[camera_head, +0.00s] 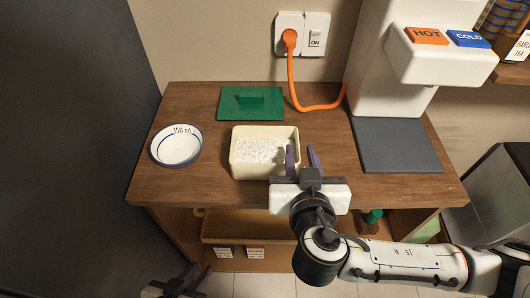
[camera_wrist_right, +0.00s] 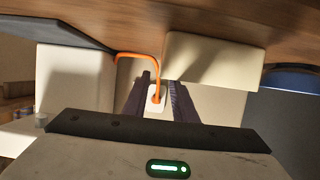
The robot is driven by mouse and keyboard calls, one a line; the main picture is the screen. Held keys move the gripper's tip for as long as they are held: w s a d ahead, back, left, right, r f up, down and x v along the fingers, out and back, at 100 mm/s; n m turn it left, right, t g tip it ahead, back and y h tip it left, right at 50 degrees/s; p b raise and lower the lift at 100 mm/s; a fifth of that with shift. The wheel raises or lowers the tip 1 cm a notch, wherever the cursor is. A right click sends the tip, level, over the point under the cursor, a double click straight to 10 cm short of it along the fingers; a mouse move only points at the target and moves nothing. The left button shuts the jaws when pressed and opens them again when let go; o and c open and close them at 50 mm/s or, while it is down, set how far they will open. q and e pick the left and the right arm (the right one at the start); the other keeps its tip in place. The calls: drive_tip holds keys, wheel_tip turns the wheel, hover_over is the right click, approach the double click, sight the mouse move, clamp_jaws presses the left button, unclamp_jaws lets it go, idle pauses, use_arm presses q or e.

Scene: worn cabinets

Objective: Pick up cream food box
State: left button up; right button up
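The cream food box (camera_head: 240,172) stands uncovered on the wooden counter, filled with white grains. My right gripper (camera_head: 303,153) is open at the box's right front side. Its left finger overlaps the box's right edge in the head view; its other finger is to the right of the box. Contact cannot be made out. My left gripper (camera_head: 194,276) is low at the bottom edge, in front of the counter, its fingers apart and empty.
A green lid (camera_head: 240,110) lies behind the box. A white dispenser (camera_head: 440,58) with a dark grey pad (camera_head: 395,146) is at right. An orange cord (camera_head: 310,106) runs behind. An open shelf (camera_head: 240,228) is below.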

sight(298, 145)
drive_tip(key=x, duration=0.4)
drive_tip(key=shift+w, duration=0.2)
drive_tip(key=shift+c, duration=0.4)
clamp_jaws()
idle(0.8)
